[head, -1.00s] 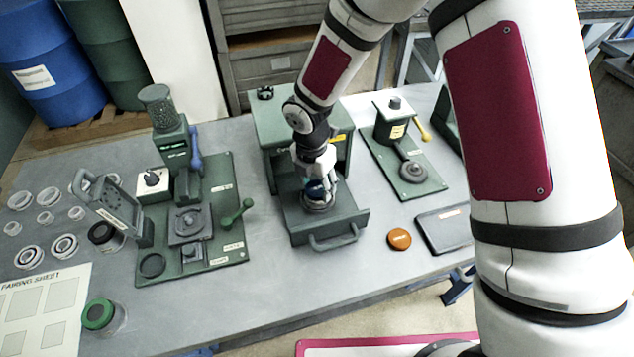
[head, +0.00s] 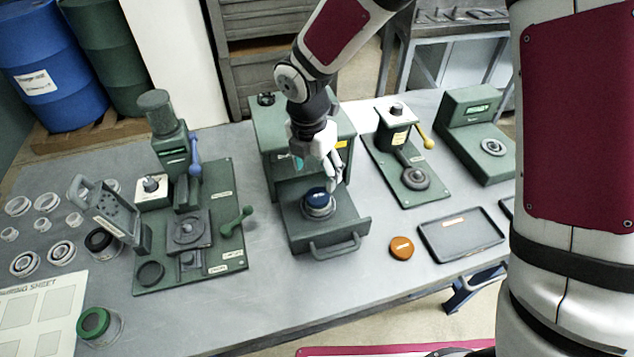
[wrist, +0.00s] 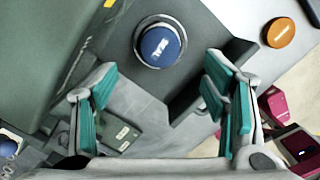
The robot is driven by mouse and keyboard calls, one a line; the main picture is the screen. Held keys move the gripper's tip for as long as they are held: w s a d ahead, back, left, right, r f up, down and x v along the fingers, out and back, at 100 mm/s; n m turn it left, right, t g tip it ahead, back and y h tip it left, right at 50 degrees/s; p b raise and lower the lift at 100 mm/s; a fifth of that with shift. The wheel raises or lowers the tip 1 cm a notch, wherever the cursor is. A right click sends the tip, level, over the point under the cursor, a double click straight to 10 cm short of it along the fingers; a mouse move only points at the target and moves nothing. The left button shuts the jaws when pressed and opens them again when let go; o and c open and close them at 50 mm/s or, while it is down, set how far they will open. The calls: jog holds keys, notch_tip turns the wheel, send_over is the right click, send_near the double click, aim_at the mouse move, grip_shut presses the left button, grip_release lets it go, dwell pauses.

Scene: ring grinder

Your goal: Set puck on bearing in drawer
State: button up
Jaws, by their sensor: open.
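The blue puck (head: 317,197) sits on top of the metal bearing (head: 319,210) inside the open green drawer (head: 345,225). In the wrist view the puck (wrist: 160,46) shows from above, with the bearing's pale ring (wrist: 139,30) around it. My gripper (head: 322,165) is above and behind the puck in the head view, apart from it. In the wrist view my gripper (wrist: 160,110) has its teal-padded fingers spread wide with nothing between them. Whether the puck lies fully flat on the bearing is hard to tell.
The green cabinet (head: 268,125) stands right behind the drawer. A green press station (head: 215,250) is to the left. An orange puck (head: 401,248) and a dark tray (head: 460,236) lie to the right. A lever fixture (head: 407,165) stands at back right.

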jog(key=s+d+r+m+t, duration=0.1)
jog(key=s+d+r+m, duration=0.2)
jog(key=d+r+m, duration=0.5)
jog(key=s+d+r+m+t, duration=0.1)
jog(key=s+d+r+m, duration=0.35)
jog(key=r, duration=0.55)
jog(key=s+d+r+m+t, duration=0.1)
jog(key=s+d+r+m, duration=0.2)
jog(key=s+m, duration=0.3)
jog(key=s+d+r+m+t, duration=0.1)
jog(key=s+d+r+m, duration=0.2)
jog(key=s+m, duration=0.4)
jog(key=shift+s+m+y, duration=0.2)
jog(key=shift+m+y, duration=0.2)
jog(key=shift+m, duration=1.35)
jog(key=shift+d, duration=0.1)
